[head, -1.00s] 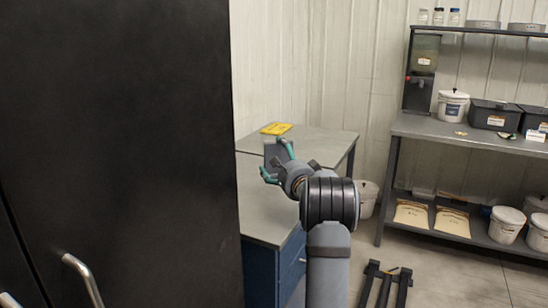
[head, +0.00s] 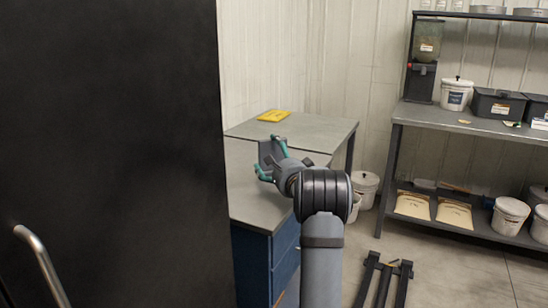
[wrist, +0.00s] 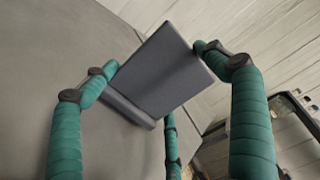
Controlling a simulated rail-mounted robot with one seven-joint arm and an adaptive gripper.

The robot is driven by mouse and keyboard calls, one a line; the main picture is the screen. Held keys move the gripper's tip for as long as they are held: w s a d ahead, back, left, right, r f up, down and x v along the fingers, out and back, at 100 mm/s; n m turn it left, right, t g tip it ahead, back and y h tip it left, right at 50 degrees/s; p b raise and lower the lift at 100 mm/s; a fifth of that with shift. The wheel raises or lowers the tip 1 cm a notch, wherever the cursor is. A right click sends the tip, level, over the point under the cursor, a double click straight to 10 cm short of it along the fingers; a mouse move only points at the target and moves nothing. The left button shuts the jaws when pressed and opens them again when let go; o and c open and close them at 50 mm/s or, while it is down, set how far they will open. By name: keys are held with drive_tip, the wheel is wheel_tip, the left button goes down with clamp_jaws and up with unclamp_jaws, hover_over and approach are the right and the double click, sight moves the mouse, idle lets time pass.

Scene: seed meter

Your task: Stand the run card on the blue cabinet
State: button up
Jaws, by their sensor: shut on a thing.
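The run card appears as a grey panel (head: 266,150) with a short foot along one edge. It also shows tilted in the wrist view (wrist: 165,72), its face plain grey. My gripper (head: 270,160) is shut on it, with teal fingers at either side of the panel. The blue cabinet (head: 262,262) stands below and left of my arm, under a grey top (head: 250,205). The card is over this grey top in the head view. I cannot tell whether its foot touches the surface.
A tall black cabinet (head: 110,130) with a metal handle fills the left and hides part of the blue cabinet. A yellow item (head: 274,115) lies on the far grey table. A workbench (head: 470,128) with tubs and bins stands right. A black floor frame (head: 384,280) lies right of my arm.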

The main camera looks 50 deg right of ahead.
drive_tip(key=shift+f+b, duration=0.6)
drive_tip(key=shift+b, duration=0.05)
drive_tip(key=o, duration=1.2)
drive_tip(key=shift+c, duration=0.2)
drive_tip(key=v, duration=1.2)
